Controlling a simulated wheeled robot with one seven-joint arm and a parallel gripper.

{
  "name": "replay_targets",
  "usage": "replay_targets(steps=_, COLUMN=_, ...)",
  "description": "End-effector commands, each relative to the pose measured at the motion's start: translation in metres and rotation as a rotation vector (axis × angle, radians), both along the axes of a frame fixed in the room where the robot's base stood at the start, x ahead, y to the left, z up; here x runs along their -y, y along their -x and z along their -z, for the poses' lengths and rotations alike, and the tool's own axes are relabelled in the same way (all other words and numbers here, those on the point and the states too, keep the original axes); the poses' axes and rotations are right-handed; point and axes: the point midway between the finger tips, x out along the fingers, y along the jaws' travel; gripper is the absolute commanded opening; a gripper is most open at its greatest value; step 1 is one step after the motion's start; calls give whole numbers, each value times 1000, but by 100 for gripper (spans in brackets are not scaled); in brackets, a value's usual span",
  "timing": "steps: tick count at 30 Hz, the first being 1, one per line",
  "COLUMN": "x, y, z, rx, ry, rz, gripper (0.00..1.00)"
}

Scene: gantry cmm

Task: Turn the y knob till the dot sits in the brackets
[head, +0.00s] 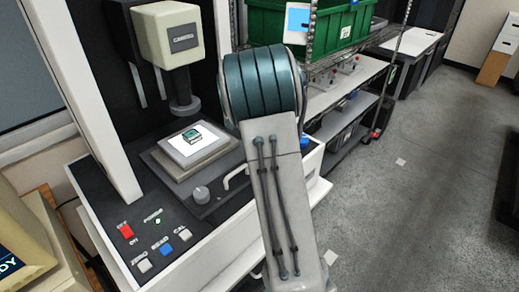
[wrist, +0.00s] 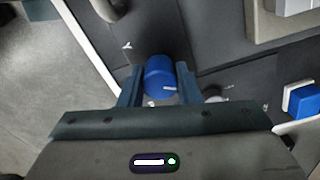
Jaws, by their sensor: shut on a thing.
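The y knob (wrist: 160,78) is blue with a white pointer line, which points to the right in the wrist view. A white Y label (wrist: 126,46) is on the dark panel beside it. My gripper (wrist: 159,84) is shut on the knob, one finger on each side. In the head view my arm hides the gripper and most of what is around it. A dot and brackets cannot be made out in either view.
A grey knob (head: 202,194) and the stage (head: 165,165) with a small part are left of my arm. A microscope-like head (head: 168,35) hangs above the stage. A red switch (head: 126,231) and blue button (head: 166,249) are at the front. Open floor lies right.

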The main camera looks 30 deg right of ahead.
Motion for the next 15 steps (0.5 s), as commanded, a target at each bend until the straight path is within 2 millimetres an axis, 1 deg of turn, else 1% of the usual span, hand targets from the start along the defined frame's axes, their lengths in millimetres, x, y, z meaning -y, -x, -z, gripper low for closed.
replay_targets(steps=1, x=2, y=-1, z=-2, rx=6, ry=4, rz=7, gripper=8)
replay_targets(steps=14, x=2, y=-1, z=-2, rx=6, ry=4, rz=13, gripper=8)
replay_targets(steps=15, x=2, y=-1, z=-2, rx=6, ry=4, rz=13, gripper=39)
